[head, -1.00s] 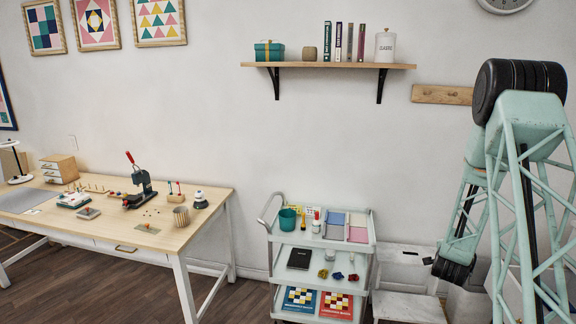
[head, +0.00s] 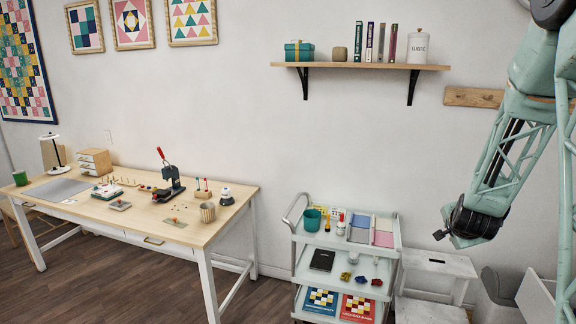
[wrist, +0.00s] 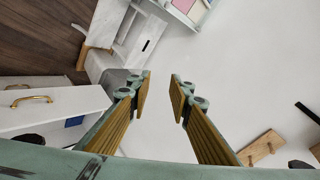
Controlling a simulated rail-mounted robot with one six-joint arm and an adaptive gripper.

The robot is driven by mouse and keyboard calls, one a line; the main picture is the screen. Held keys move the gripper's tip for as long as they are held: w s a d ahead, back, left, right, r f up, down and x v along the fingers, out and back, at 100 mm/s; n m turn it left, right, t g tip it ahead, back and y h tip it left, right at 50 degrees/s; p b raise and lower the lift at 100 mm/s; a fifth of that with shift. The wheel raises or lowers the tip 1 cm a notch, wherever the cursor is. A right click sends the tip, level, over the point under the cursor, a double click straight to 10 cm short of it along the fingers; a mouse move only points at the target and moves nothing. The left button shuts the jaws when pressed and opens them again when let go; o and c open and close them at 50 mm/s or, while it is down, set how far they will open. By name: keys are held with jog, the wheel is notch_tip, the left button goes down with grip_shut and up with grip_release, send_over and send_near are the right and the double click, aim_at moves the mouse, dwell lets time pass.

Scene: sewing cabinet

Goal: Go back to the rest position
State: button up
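My gripper (wrist: 162,82) is open in the wrist view. Its two ribbed, tan-padded fingers stand apart with nothing between them, and the white wall shows through the gap. In the head view my pale green lattice arm hangs at the right, and its dark wrist end is left of the arm, above the white step stool (head: 437,265). The fingers are too small to make out there.
A white cart (head: 300,240) with several sewing items stands left of the stool. A wooden worktable (head: 140,212) is at the left. A wall shelf (head: 360,67) and wooden wall rail (head: 472,97) are near my arm. A white drawer unit (wrist: 60,103) shows in the wrist view.

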jog(key=s+a+r+n+g+y, duration=0.1)
jog(key=s+a+r+n+y, duration=0.1)
jog(key=s+a+r+n, duration=0.55)
jog(key=s+a+r+n+g+y, duration=0.1)
jog(key=s+a+r+n+y, duration=0.1)
jog(key=s+a+r, duration=1.15)
jog(key=s+a+n+g, duration=0.1)
jog(key=s+a, duration=0.3)
jog(key=s, duration=0.6)
jog(key=s+a+n+g, duration=0.1)
jog(key=s+a+n, duration=0.3)
jog(key=s, duration=0.7)
jog(key=s+a+n+g+y, duration=0.1)
jog(key=s+a+n, duration=0.2)
jog(key=s, duration=0.8)
jog(key=shift+a+f, duration=0.35)
jog(key=shift+a, duration=0.4)
jog(key=shift+d, duration=0.2)
